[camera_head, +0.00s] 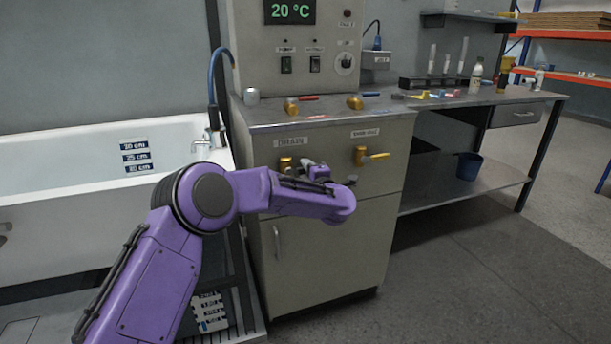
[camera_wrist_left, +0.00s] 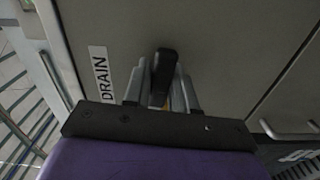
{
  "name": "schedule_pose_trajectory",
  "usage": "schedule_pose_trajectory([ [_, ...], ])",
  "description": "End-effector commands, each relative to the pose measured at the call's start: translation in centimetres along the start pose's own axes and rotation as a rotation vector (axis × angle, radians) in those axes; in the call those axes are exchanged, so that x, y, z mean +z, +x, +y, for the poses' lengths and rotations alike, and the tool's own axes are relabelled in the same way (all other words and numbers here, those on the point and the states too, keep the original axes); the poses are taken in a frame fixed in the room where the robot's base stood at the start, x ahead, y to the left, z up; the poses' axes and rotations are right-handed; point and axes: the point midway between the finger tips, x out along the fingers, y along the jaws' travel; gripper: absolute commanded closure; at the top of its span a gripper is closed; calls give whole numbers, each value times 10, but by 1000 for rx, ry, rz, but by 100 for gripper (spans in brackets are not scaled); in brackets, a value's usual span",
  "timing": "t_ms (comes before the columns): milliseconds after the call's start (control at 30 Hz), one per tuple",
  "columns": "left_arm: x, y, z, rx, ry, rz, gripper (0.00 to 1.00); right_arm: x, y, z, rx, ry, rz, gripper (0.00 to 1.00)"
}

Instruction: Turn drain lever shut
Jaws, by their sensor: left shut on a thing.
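The drain valve (camera_head: 286,163) is a brass fitting on the cabinet front under the DRAIN label (camera_head: 291,142). The label also shows in the left wrist view (camera_wrist_left: 101,75). My left gripper (camera_head: 314,170) is at this valve, shut on the drain lever. In the left wrist view its grey fingers (camera_wrist_left: 162,85) are closed around the lever, whose dark end (camera_wrist_left: 165,60) shows between them. A bit of brass shows lower between the fingers. In the head view my arm and gripper hide most of the lever, so its exact angle is unclear. My right gripper is not in view.
A second brass valve with a yellow lever (camera_head: 374,156) is to the right on the same cabinet (camera_head: 330,240). More valves lie on the counter above. A white bathtub (camera_head: 70,190) stands to the left. The floor at right is clear.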

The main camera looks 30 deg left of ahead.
Motion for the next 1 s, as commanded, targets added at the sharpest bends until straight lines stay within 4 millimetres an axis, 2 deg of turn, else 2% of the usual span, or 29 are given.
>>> schedule_pose_trajectory([
  [300, 1, -1, 4, -1, -89, -4, 100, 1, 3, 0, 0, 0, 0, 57],
  [767, 1, -1, 5, -1, -104, -4, 100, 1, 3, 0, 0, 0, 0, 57],
  [800, 1, -1, 5, -1, -104, -4, 68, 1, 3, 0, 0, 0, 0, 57],
  [833, 1, -1, 5, -1, -104, -3, 58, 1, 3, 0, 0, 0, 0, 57],
  [867, 1, -1, 5, -1, -103, -3, 53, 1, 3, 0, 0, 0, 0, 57],
  [1000, 0, 0, 5, 0, -102, -1, 53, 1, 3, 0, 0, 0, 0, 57],
])
